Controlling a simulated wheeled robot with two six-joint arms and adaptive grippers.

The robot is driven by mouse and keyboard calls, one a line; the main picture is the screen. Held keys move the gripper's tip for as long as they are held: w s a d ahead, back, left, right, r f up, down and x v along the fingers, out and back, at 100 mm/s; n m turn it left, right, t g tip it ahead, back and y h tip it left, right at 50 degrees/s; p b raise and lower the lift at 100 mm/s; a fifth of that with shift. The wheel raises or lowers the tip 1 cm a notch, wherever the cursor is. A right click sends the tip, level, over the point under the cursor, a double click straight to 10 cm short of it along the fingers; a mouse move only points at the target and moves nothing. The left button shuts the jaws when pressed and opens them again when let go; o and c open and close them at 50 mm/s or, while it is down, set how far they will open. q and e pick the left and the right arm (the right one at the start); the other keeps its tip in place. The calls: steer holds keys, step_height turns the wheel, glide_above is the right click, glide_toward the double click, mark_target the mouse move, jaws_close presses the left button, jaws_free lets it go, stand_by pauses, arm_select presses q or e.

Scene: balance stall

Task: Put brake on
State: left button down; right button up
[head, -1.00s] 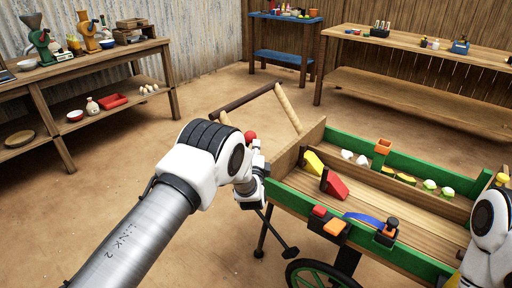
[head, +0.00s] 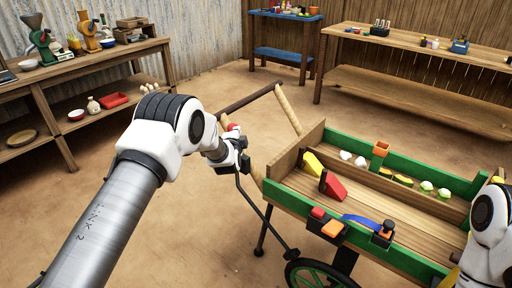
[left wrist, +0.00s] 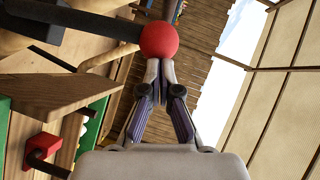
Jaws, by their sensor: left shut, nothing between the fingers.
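The brake is a dark bent lever (head: 256,208) at the near left end of the cart (head: 400,255). It rises from low by the green wheel and passes behind my left gripper (head: 237,147). A red ball knob (head: 233,127) shows just above that gripper. In the left wrist view the red knob (left wrist: 159,40) sits on the end of a dark bar. The left fingertips (left wrist: 160,68) are shut and empty, up against the knob or very close to it. My right arm shows at the right edge; its gripper is out of view.
The cart holds a red wedge (head: 333,186), a yellow wedge (head: 313,163) and small goods. Its wooden handles (head: 288,108) stick out behind the left gripper. A shelf bench (head: 90,68) stands at the back left. The dirt floor between is clear.

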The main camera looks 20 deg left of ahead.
mark_target(229, 128)
arm_select(q)
steer(key=a, duration=0.1)
steer(key=w+a+n+g, duration=0.1)
steer(key=a, duration=0.1)
steer(key=shift+w+a+h, duration=0.1)
steer(key=shift+a+h, duration=0.2)
steer(key=shift+h, duration=0.1)
steer(key=shift+w+a+b, duration=0.2)
steer(key=shift+a, duration=0.3)
steer(key=shift+w+a+b, duration=0.15)
steer(key=shift+w+a, duration=0.05)
steer(key=shift+a, duration=0.25)
